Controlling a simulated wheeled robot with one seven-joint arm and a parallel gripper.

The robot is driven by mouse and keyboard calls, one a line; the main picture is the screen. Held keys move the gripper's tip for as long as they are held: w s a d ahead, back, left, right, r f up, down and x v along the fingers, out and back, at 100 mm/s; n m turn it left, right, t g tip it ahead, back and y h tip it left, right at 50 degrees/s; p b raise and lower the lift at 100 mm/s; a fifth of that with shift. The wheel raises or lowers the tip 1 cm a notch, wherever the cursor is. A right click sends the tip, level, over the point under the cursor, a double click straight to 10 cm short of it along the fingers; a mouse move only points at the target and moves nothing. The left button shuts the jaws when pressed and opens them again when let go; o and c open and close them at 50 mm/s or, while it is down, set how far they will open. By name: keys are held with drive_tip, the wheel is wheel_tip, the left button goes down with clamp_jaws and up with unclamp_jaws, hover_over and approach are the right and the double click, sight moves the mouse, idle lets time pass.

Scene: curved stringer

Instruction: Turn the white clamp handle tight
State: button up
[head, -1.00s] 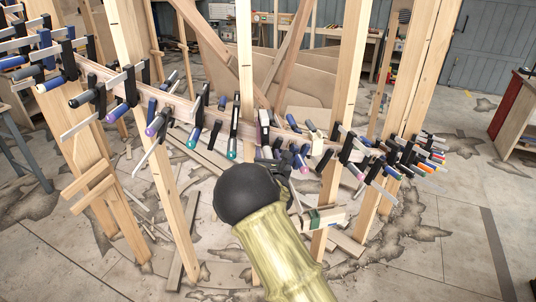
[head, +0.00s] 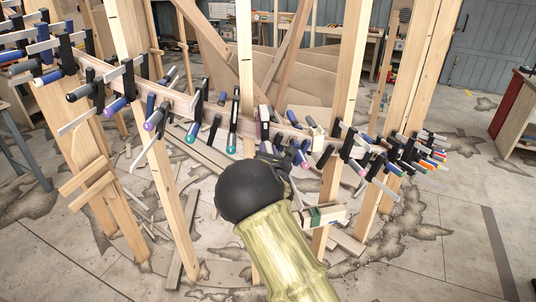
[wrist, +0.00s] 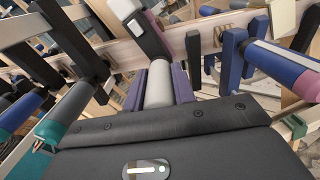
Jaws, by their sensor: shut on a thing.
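The white clamp handle (wrist: 158,85) stands upright in the middle of the wrist view, below a clamp with a pale bar and dark jaw. My gripper (wrist: 159,84) has its two purple fingers on either side of the handle, shut on it. The handle's lower end is hidden by the dark gripper body. In the head view, my black rounded arm joint and pale yellow arm link cover much of the lower middle. There the gripper is mostly hidden among the clamps, and I cannot make out the white handle.
A long curved wooden stringer (wrist: 120,53) carries clamps closely on both sides. A teal-handled clamp (wrist: 55,125) is at left in the wrist view, and a blue-handled clamp (wrist: 285,66) is at right. Wooden posts (head: 342,110) stand around the stringer. Open floor (head: 455,210) lies at right.

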drive_tip(key=m+b, duration=0.2)
drive_tip(key=b, duration=0.1)
drive_tip(key=m+b, duration=0.1)
drive_tip(key=m, duration=0.1)
drive_tip(key=shift+f, duration=0.25)
drive_tip(key=m+b, duration=0.4)
drive_tip(key=b, duration=0.1)
drive_tip(key=shift+d+m, duration=0.1)
drive_tip(key=shift+m, duration=0.3)
drive_tip(key=m+b, duration=0.3)
drive_tip(key=shift+m, duration=0.3)
drive_tip(key=m+b, duration=0.3)
drive_tip(key=m, duration=0.1)
drive_tip(key=shift+m+b, duration=0.3)
drive_tip(key=shift+b, duration=0.1)
drive_tip(key=m+b, duration=0.2)
drive_tip(key=m, duration=0.1)
drive_tip(key=shift+f+m, duration=0.1)
drive_tip(key=shift+m, duration=0.2)
drive_tip(key=m+b, duration=0.2)
drive_tip(key=m, duration=0.1)
drive_tip(key=shift+m+b, duration=0.3)
drive_tip(key=shift+b, duration=0.1)
drive_tip(key=m+b, duration=0.2)
drive_tip(key=m, duration=0.2)
drive_tip(key=shift+m+b, duration=0.75)
drive_tip(key=shift+m, duration=0.95)
